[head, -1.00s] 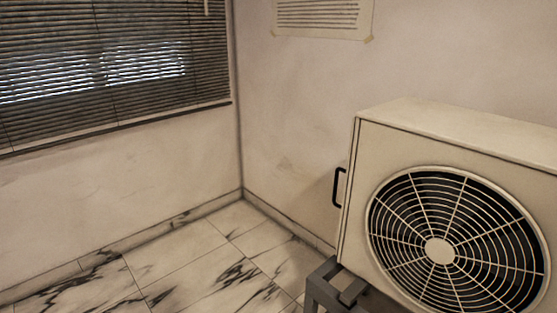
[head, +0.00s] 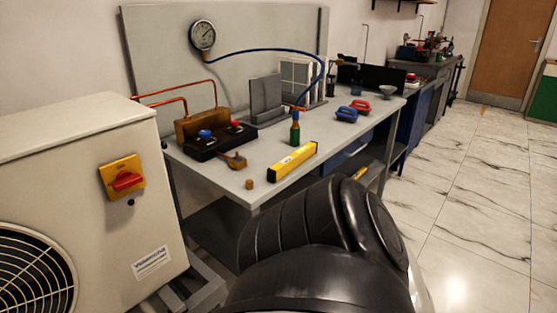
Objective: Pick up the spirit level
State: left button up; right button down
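The yellow spirit level (head: 292,162) lies near the front edge of the grey workbench (head: 232,180) in the head view. It lies at a slant, with a dark end face toward the left. A large black part of my own body fills the bottom middle, in front of the bench's near edge. Neither of my grippers shows, so their state is hidden.
A small brass piece (head: 249,184), a green bottle (head: 295,130) and a black manifold block (head: 215,141) stand near the level. A pressure gauge (head: 202,36) hangs on the back panel. The outdoor unit (head: 85,170) stands left of the bench. Tiled floor (head: 475,210) is clear at right.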

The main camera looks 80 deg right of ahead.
aim_at(281, 169)
jog(key=z, duration=3.95)
jog(key=i, duration=1.25)
jog(key=u, duration=0.8)
